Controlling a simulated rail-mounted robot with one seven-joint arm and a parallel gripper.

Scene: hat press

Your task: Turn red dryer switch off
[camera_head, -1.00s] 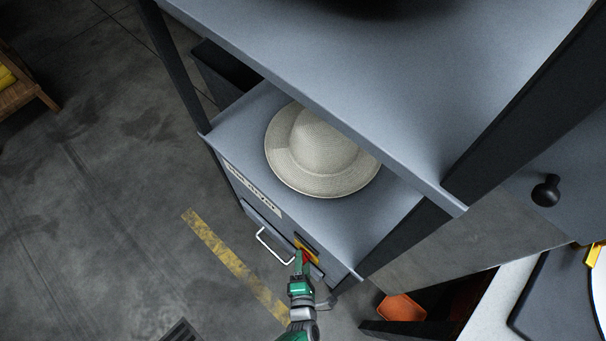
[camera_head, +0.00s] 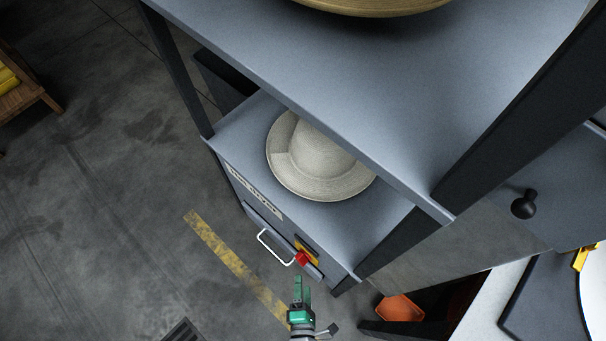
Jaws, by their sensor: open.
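The red dryer switch (camera_head: 302,258) sits on a yellow plate (camera_head: 308,247) on the front of the grey dryer cabinet (camera_head: 352,232), to the right of a white handle. Which position the switch is in is too small to tell. My gripper (camera_head: 298,280), green and dark, is in front of the switch, just below it in the picture. It is open and holds nothing. A small gap shows between its fingertips and the switch. The switch is not hidden.
A pale hat (camera_head: 318,160) rests on the cabinet's lower shelf, under a large upper shelf (camera_head: 400,80). A white bar handle (camera_head: 270,245) sticks out left of the switch. An orange bin (camera_head: 400,308) stands at lower right.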

